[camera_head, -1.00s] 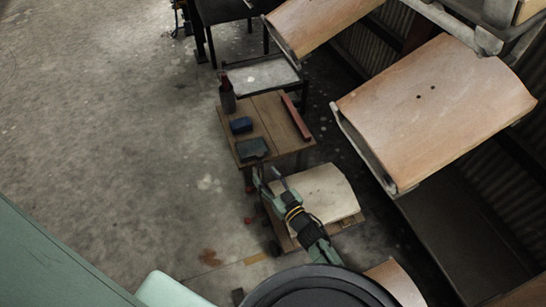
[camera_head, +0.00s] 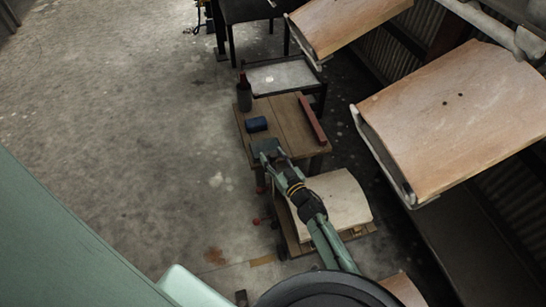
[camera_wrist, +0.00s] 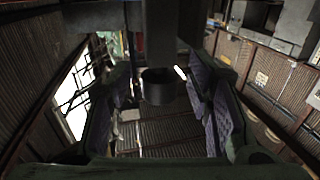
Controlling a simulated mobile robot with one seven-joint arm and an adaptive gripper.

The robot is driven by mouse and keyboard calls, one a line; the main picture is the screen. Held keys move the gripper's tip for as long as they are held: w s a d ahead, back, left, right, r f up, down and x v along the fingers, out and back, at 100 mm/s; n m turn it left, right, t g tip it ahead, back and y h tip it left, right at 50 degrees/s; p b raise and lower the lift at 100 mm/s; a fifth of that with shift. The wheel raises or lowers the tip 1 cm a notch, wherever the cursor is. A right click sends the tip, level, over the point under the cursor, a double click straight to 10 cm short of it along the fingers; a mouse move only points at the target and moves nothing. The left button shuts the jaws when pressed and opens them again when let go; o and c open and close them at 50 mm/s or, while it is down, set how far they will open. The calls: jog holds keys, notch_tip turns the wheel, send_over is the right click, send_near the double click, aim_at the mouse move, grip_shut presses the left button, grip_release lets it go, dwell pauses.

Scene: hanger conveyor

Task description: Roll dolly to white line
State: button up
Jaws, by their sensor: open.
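The dolly (camera_head: 360,232) is a low wooden platform on the floor, with a pale curved board (camera_head: 342,196) lying on it. My arm crosses above it and hides part of it. My gripper (camera_head: 267,149) is beyond the dolly in the head view, over the near left corner of a wooden table, apart from the dolly. In the wrist view my gripper (camera_wrist: 162,95) has its two fingers spread wide, with a dark cylinder (camera_wrist: 158,86) showing between them; I cannot tell what it is. No white line stands out clearly; a faint yellowish floor mark (camera_head: 262,260) lies left of the dolly.
The wooden table (camera_head: 288,122) just beyond the dolly holds a dark bottle (camera_head: 244,94), a blue object (camera_head: 256,124) and a red bar (camera_head: 312,119). Large boards hang on the conveyor (camera_head: 450,115) at right. The floor (camera_head: 130,130) at left is clear.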

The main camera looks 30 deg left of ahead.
jog(key=shift+w+a, duration=0.1)
jog(key=shift+a, duration=0.05)
jog(key=shift+c, duration=0.3)
grip_shut()
dwell(0.3)
dwell(0.3)
